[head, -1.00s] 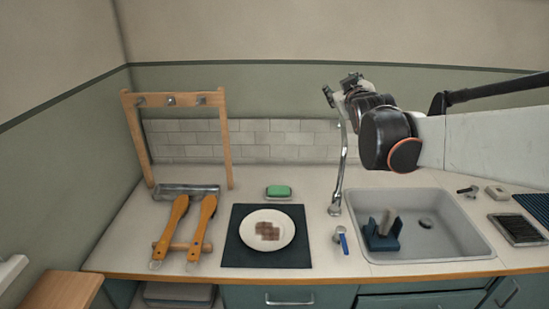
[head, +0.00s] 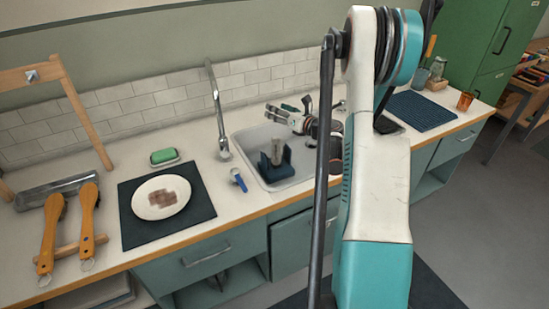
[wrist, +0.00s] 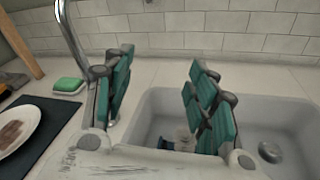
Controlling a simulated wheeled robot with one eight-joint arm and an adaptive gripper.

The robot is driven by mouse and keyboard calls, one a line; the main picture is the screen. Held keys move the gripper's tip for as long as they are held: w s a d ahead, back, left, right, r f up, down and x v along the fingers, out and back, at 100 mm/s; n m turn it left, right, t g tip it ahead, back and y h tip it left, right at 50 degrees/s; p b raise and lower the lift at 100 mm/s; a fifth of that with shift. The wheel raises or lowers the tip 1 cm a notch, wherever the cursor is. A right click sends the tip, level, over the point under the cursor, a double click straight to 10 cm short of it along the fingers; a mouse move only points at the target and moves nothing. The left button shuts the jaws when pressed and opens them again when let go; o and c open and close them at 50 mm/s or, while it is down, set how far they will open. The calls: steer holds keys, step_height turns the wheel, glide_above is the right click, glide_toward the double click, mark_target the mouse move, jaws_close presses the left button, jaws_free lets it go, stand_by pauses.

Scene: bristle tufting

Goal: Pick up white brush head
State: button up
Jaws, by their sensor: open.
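A pale, whitish upright piece (head: 278,155), which looks like the white brush head, stands in a blue holder (head: 267,175) in the sink. In the wrist view, the pale piece (wrist: 182,138) shows small and low between the fingers, partly hidden by the right finger. A bit of the blue holder (wrist: 165,144) shows beside it. My gripper (head: 275,113) is above the sink's back left part, above and behind the piece and apart from it. In the wrist view my gripper (wrist: 160,95) has its teal-padded fingers spread wide with nothing between them.
The tall faucet (head: 216,110) stands left of my gripper and close to it in the wrist view. A plate (head: 161,197) on a dark mat, a green sponge (head: 164,156) and wooden-handled tools (head: 88,222) lie left. A blue ribbed mat (head: 422,111) lies right of the sink.

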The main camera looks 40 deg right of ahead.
mark_target(279, 144)
steer(key=s+d+f+n+g, duration=0.2)
steer(key=s+f, duration=0.1)
steer(key=f, duration=0.4)
steer(key=s+d+f+n+g, duration=0.1)
steer(key=s+d+f+n, duration=0.1)
steer(key=s+f, duration=0.35)
steer(key=b+x, duration=0.1)
steer(key=x, duration=0.2)
steer(key=b+x, duration=0.1)
steer(key=x, duration=0.3)
steer(key=f+x, duration=0.1)
steer(key=x, duration=0.2)
steer(key=shift+w+a+f+b, duration=0.15)
steer(key=shift+a+b, duration=0.1)
steer(key=shift+b, duration=0.15)
steer(key=b+x, duration=0.1)
steer(key=x, duration=0.1)
steer(key=b+x, duration=0.1)
steer(key=x, duration=0.2)
steer(key=shift+d+f, duration=0.15)
steer(key=shift+f, duration=0.15)
steer(key=shift+r, duration=0.1)
jaws_close()
